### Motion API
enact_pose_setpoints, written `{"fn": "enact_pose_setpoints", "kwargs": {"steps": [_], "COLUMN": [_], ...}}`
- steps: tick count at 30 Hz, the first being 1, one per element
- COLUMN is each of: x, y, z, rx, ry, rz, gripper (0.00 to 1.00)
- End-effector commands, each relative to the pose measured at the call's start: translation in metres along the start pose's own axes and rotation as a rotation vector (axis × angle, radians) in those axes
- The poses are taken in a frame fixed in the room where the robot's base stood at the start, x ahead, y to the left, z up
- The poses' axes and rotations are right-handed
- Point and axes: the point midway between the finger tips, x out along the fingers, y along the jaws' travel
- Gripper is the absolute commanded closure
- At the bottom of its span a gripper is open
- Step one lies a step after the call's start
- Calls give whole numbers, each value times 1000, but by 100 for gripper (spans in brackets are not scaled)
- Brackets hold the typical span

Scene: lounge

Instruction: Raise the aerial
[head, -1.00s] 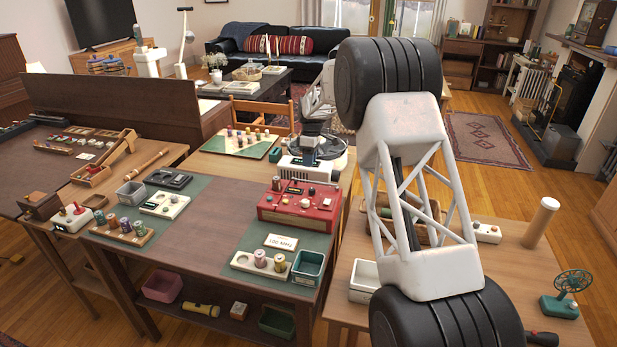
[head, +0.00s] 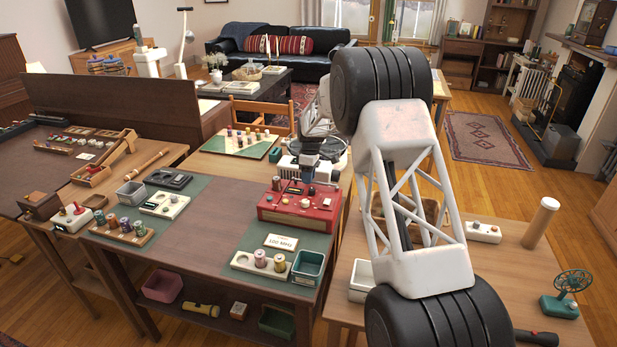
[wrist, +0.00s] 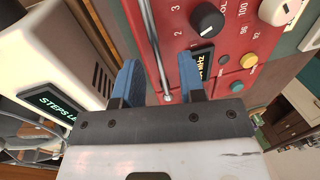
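The red radio (head: 298,212) stands at the right end of the dark table, with knobs and buttons on its face. It fills the upper right of the wrist view (wrist: 225,55). Its aerial, a thin silver rod (wrist: 152,40), runs along the radio's edge in the wrist view and ends in a small tip between my fingers. My gripper (wrist: 158,78) has its two blue fingers apart, one on each side of the aerial's tip. In the head view my gripper (head: 309,176) is just over the radio's back edge. Contact with the aerial cannot be told.
A white device (wrist: 55,60) with a lit "STEPS" display stands close beside the radio, near my left finger. A card reading "100 MHz" (head: 281,242), a white block with two spools (head: 262,263) and a green bin (head: 308,267) stand in front of the radio.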

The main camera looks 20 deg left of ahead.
Motion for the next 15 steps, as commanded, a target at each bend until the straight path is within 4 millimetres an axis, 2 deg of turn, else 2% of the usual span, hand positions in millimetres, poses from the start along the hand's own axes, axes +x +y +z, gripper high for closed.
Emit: {"fn": "enact_pose_setpoints", "kwargs": {"steps": [1,7,15], "x": [0,0,0], "y": [0,0,0], "z": [0,0,0], "rx": [0,0,0], "ry": [0,0,0], "rz": [0,0,0], "gripper": [68,98,100]}}
